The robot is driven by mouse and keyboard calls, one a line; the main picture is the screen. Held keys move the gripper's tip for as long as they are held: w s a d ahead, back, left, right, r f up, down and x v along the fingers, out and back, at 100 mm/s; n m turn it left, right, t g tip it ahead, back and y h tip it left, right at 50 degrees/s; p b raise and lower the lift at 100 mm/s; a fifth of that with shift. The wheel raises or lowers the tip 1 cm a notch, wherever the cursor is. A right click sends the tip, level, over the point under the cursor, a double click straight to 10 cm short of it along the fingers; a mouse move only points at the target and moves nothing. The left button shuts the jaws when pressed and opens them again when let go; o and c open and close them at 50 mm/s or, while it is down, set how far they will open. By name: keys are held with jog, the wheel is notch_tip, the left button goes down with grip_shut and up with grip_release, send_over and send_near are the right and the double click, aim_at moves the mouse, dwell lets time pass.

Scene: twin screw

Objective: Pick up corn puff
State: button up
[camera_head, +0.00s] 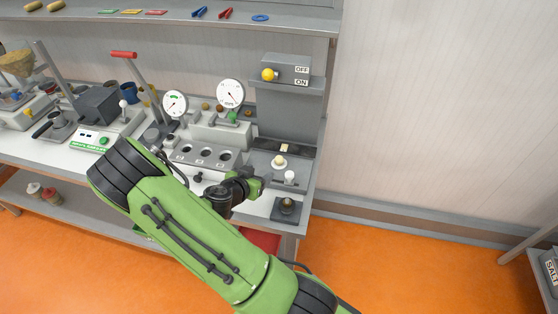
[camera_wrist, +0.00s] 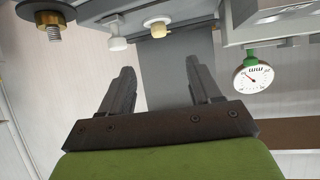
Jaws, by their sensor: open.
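The likely corn puff (camera_head: 279,161) is a small cream-yellow piece on the grey machine at the right end of the counter. In the wrist view the cream piece (camera_wrist: 158,27) shows at the top, beyond the fingertips and roughly in line with the gap between them. My gripper (camera_wrist: 162,78) is open, with nothing between its fingers. In the head view my gripper (camera_head: 254,186) is to the left of and nearer than the cream piece, apart from it. The fingers are partly hidden there by my wrist.
A white knob (camera_head: 290,177) stands close beside the cream piece. A dark block with a brass-coloured top (camera_head: 287,204) sits at the counter's front right. Dial gauges (camera_head: 230,93) stand behind, and a grey OFF/ON box (camera_head: 286,69) is above. Orange floor lies to the right.

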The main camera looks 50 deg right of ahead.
aim_at(279, 158)
jog(key=p+x, duration=0.3)
jog(key=x, duration=1.2)
jog(key=shift+d+r, duration=0.15)
jog(key=shift+d, duration=0.05)
jog(key=shift+a, duration=0.15)
jog(key=shift+c, duration=1.1)
jog(key=c, duration=0.6)
